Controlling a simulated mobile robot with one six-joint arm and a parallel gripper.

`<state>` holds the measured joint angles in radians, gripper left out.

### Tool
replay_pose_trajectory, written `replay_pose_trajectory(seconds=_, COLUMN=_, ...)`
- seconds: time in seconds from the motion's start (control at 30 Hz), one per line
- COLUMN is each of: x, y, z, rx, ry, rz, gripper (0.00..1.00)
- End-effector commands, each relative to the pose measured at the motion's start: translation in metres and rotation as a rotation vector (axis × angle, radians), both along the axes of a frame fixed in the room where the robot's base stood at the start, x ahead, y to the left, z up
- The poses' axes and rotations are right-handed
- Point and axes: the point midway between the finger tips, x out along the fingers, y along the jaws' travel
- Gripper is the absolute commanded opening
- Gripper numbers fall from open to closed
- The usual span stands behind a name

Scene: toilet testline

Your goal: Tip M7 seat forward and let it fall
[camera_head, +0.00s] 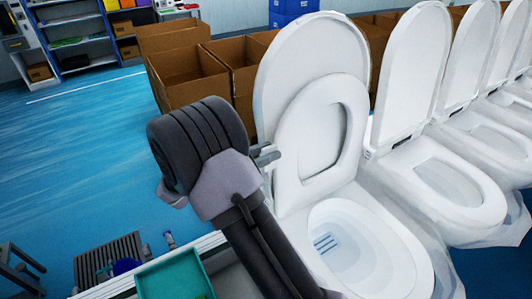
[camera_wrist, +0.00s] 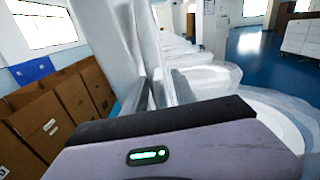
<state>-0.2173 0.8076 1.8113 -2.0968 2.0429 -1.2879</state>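The nearest toilet (camera_head: 375,250) has its white lid (camera_head: 300,60) up. Its white oval seat (camera_head: 290,150) is also raised, standing in front of the lid with its top leaning a little away from it. I take this to be the M7 seat; no label is readable. My gripper (camera_head: 266,154) is at the seat's left edge. In the wrist view, its two grey fingers (camera_wrist: 161,90) are spread apart, with a white edge of the seat (camera_wrist: 166,70) between them. I cannot tell whether either finger touches it. The lid (camera_wrist: 105,45) is left of the fingers there.
More toilets with raised lids (camera_head: 412,70) and lowered seats (camera_head: 460,190) stand in a row to the right. Open cardboard boxes (camera_head: 185,75) stand behind. A teal tray (camera_head: 172,278) is at the lower left. The blue floor (camera_head: 70,150) at left is largely clear.

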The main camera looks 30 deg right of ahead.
Motion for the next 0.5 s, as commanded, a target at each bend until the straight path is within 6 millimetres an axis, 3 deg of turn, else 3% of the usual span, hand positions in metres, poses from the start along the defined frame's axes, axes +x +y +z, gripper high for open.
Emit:
replay_pose_trajectory(seconds=0.17, x=0.0000, y=0.0000, z=0.0001, rx=0.000, ry=0.000, rz=0.000, gripper=0.33)
replay_pose_trajectory(seconds=0.33, x=0.0000, y=0.0002, z=0.0001, rx=0.000, ry=0.000, rz=0.000, gripper=0.03)
replay_pose_trajectory(seconds=0.5, x=0.0001, y=0.0003, z=0.0001, rx=0.000, ry=0.000, rz=0.000, gripper=0.00)
